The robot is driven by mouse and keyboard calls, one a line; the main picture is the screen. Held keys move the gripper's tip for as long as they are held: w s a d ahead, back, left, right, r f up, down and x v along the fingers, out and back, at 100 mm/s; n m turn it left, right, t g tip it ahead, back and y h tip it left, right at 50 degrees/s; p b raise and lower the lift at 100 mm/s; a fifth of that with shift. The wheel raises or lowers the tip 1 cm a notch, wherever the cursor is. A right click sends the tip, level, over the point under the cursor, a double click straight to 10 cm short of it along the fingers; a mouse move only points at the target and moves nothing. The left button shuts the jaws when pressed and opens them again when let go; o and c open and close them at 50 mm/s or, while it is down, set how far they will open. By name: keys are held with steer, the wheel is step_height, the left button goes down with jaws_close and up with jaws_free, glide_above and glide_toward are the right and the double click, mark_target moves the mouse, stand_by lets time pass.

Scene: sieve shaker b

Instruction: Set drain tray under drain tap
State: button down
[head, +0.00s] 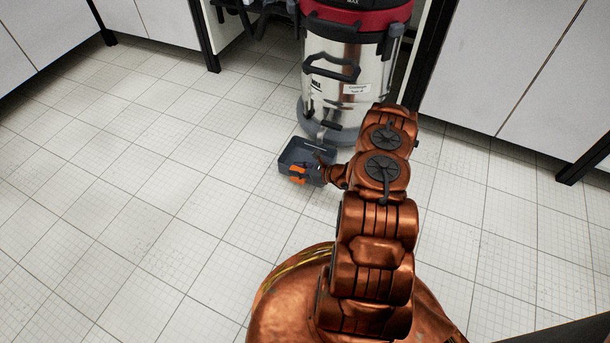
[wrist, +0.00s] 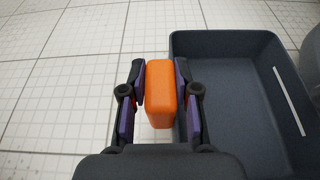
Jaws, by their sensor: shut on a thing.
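The drain tray (head: 289,158) is a dark grey-blue open box on the floor, just in front of the shiny steel vacuum drum (head: 340,85). In the wrist view the tray (wrist: 245,45) fills the right side, with a pale stripe inside. My gripper (head: 298,174) is at the tray's near side. In the wrist view my gripper (wrist: 160,90) is shut on the tray's orange handle (wrist: 161,90), one finger on each side. A small grey part at the drum's foot, above the tray's far side, looks like the drain tap (head: 321,137); its outlet is not clear.
The vacuum has a red band (head: 358,18) and a round dark base (head: 309,122). White cabinets (head: 515,65) with black legs stand at the back on both sides. The tiled floor (head: 150,180) to the left is clear.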

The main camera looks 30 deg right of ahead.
steer(key=shift+s+d+f+b, duration=0.1)
steer(key=shift+s+d+b, duration=0.1)
steer(key=shift+d, duration=0.45)
steer(key=shift+s+d+f+b, duration=0.1)
steer(key=shift+d+b, duration=0.1)
steer(key=shift+d, duration=0.45)
step_height(320, 180, down, 4)
steer(key=shift+r+b, duration=0.2)
steer(key=shift+b, duration=0.85)
steer(key=shift+r, duration=0.15)
steer(key=c, duration=0.8)
jaws_free()
steer(key=shift+d, duration=0.1)
steer(key=shift+c, duration=0.2)
